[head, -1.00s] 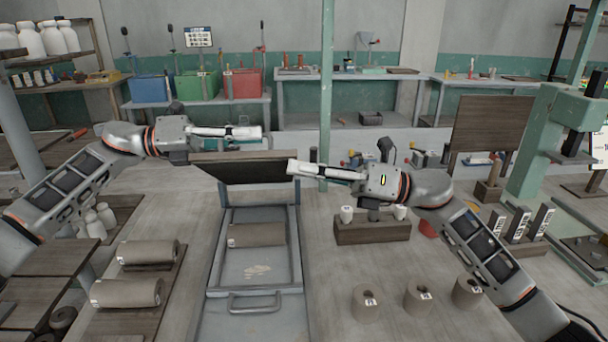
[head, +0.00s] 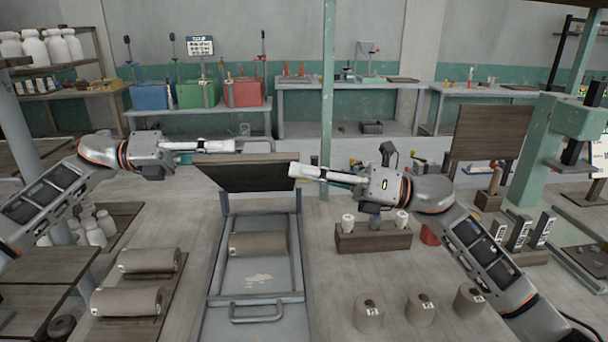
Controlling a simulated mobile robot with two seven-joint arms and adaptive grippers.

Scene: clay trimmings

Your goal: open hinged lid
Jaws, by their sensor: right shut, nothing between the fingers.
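The hinged lid (head: 246,178) is a dark board standing raised at the far end of a grey metal frame (head: 213,268). A thin grey bar, apparently its handle (head: 256,140), shows above its upper edge. My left gripper (head: 238,147) is just above and behind the lid's upper left edge, close to the bar. Its fingers are seen edge-on, so I cannot tell its opening or whether it touches. My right gripper (head: 293,170) is shut and empty, its tip at the lid's right edge; contact is unclear.
A clay roll (head: 258,244) lies inside the frame, with a handle (head: 257,316) at the front. More clay rolls (head: 127,301) lie left. A wooden block with small cups (head: 372,238) and several clay cylinders (head: 421,309) stand right. A green post (head: 328,100) rises behind.

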